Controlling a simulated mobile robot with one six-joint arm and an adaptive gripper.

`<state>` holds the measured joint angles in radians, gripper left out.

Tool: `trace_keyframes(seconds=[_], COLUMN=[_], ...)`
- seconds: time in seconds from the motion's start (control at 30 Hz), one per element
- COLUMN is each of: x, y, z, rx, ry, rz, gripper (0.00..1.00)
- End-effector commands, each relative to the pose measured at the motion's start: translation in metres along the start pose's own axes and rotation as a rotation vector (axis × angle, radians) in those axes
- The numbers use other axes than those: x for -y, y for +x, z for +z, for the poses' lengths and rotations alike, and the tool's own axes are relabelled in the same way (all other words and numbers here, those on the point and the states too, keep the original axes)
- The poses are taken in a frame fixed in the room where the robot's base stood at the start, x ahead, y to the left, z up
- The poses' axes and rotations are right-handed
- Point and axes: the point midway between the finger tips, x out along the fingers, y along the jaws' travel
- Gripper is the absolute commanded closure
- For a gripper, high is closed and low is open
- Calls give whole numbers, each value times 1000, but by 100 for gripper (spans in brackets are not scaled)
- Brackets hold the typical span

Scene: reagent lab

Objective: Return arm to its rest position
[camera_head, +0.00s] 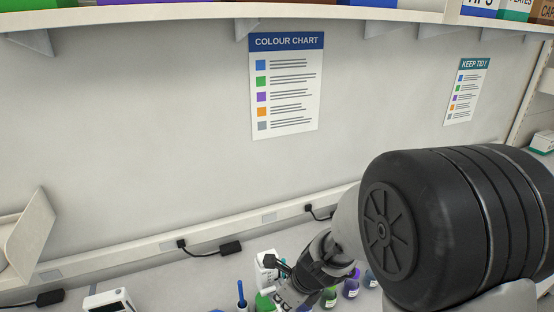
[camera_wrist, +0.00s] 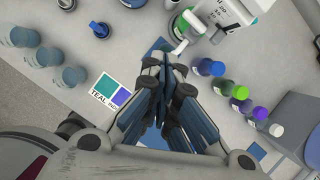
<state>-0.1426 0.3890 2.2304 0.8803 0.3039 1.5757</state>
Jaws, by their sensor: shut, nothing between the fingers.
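My gripper shows in the lower middle of the head view (camera_head: 282,284), with part of my arm in front of the bench at the right. In the wrist view my gripper (camera_wrist: 165,72) points down over the bench, its fingers close together and nothing between them. A green-capped bottle (camera_wrist: 186,24) stands just beyond the fingertips, apart from or behind them; I cannot tell the exact gap. A card marked TEAL (camera_wrist: 108,96) lies to the left of the fingers.
Capped bottles (camera_wrist: 239,91) stand in a row right of my gripper. Several teal-tinted vessels (camera_wrist: 48,56) stand at the left. A white boxy device (camera_wrist: 222,14) stands at the back. In the head view, a shelf (camera_head: 190,14) crosses above and a colour chart (camera_head: 287,86) hangs on the wall.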

Motion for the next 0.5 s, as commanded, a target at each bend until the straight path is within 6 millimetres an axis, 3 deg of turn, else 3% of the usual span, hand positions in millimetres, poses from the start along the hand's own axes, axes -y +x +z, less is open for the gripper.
trace_keyframes(seconds=[0.13, 0.27, 0.5], x=[-11, -30, -65], y=[-16, -36, -57], z=[-10, -35, -114], rx=[47, 49, -71], ry=[-381, -809, -1564], rz=[-15, -40, -80], gripper=[100, 100, 100])
